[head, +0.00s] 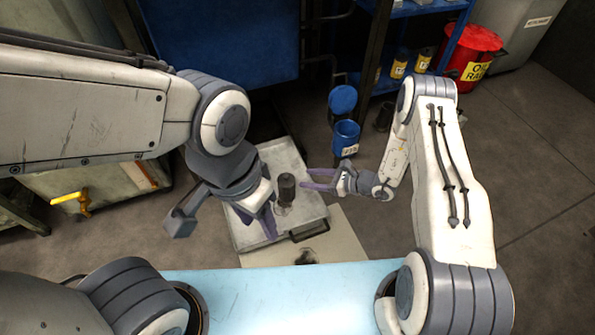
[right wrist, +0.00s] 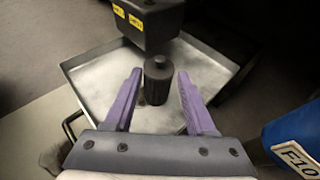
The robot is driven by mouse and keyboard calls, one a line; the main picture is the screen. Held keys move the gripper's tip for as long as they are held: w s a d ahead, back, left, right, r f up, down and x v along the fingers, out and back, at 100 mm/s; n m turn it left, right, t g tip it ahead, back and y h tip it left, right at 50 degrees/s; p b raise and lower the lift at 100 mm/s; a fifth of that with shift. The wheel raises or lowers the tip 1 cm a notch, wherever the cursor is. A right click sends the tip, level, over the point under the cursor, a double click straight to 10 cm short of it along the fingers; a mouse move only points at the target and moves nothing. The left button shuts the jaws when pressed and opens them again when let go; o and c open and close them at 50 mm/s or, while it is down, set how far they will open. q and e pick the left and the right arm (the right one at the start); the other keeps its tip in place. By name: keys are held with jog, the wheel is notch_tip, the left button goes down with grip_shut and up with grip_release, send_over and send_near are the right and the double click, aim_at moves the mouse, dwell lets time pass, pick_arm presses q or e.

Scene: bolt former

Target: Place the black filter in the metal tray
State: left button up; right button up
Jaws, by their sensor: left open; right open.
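The black filter (head: 287,188) stands upright in the metal tray (head: 314,212), near the middle of its floor. In the right wrist view the black filter (right wrist: 157,82) shows between my right fingers, and the metal tray (right wrist: 88,76) spreads around it. My right gripper (head: 312,180) comes in from the right, open, with its purple fingers pointing at the filter; the wrist view also shows the right gripper (right wrist: 158,100) spread apart. My left gripper (head: 257,219) is open over the left part of the tray, left of the filter. Neither gripper is closed on the filter.
A blue container (head: 346,138) with a label stands behind the tray to the right, with a blue lid (head: 342,99) near it. A red oily-rag bin (head: 473,52) and blue shelf (head: 420,9) are at the back. Grey floor (head: 540,150) is open at right.

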jog(key=s+a+r+n+g+h, duration=0.2)
jog(key=s+a+r+n+g, duration=0.3)
jog(key=s+r+n, duration=0.45)
jog(key=s+a+r+n+g+h, duration=0.1)
jog(key=s+a+r+n+g, duration=0.5)
jog(key=r, duration=0.6)
jog(key=s+d+r+n+t+h, duration=0.4)
jog(key=s+d+r+n+h, duration=0.4)
jog(key=s+n, duration=0.5)
notch_tip(320, 180, up, 2)
jog(key=shift+d+r+n+t, duration=0.15)
jog(key=shift+n+t, duration=0.25)
jog(key=shift+n, duration=0.75)
jog(key=shift+p, duration=0.4)
notch_tip(320, 180, up, 50)
jog(key=p, duration=5)
